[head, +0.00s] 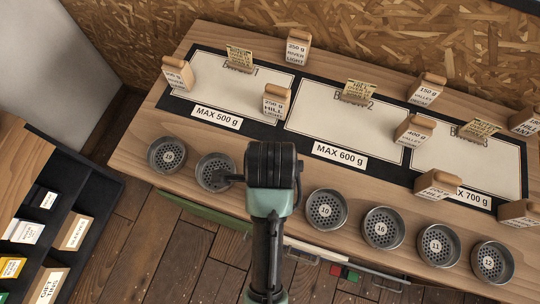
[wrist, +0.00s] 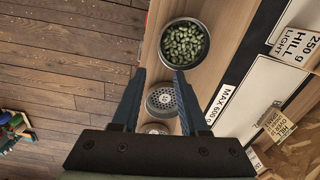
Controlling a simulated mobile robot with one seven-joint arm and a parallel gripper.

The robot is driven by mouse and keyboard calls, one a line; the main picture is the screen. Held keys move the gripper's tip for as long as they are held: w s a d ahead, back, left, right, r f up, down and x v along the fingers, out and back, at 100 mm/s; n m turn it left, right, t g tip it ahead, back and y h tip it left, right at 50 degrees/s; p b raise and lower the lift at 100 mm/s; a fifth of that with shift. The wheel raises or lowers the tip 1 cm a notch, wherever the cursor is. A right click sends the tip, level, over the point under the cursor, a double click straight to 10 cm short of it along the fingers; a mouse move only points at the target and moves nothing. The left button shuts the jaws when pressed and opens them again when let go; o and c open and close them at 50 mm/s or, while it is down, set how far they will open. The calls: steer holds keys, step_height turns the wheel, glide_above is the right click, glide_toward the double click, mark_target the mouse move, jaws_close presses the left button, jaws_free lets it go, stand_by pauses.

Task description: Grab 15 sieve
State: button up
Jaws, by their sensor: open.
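A row of round metal sieves stands along the table's front edge. In the head view I see one reading 19 (head: 167,155), a partly covered one with no readable label (head: 215,172), one that looks like 10 or 18 (head: 326,210), then 16 (head: 382,228), 11 (head: 438,245) and 12 (head: 492,262). I read no 15. My gripper (wrist: 160,76) is open and empty over the row; in the head view my arm covers part of it. In the wrist view, a perforated sieve (wrist: 162,99) lies between and below the fingertips, with another beyond it (wrist: 154,128).
A round metal bowl of green beans (wrist: 184,43) is just above the fingertips in the wrist view. White weight mats (head: 340,120) with wooden blocks fill the table behind the row. A dark shelf unit (head: 60,215) stands at left; wooden floor lies in front.

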steer(key=f, duration=0.5)
steer(key=f+b, duration=0.1)
steer(key=f, duration=0.1)
steer(key=shift+s+f, duration=0.35)
steer(key=shift+w+a+f+p, duration=0.1)
steer(key=shift+w+f+p, duration=0.05)
steer(key=shift+f, duration=0.75)
steer(key=shift+w+a+f+p, duration=0.15)
steer(key=shift+w+f, duration=0.05)
steer(key=shift+f, duration=0.7)
steer(key=shift+w+a+f+p, duration=0.1)
steer(key=shift+w+f+p, duration=0.05)
steer(key=shift+f, duration=0.75)
jaws_close()
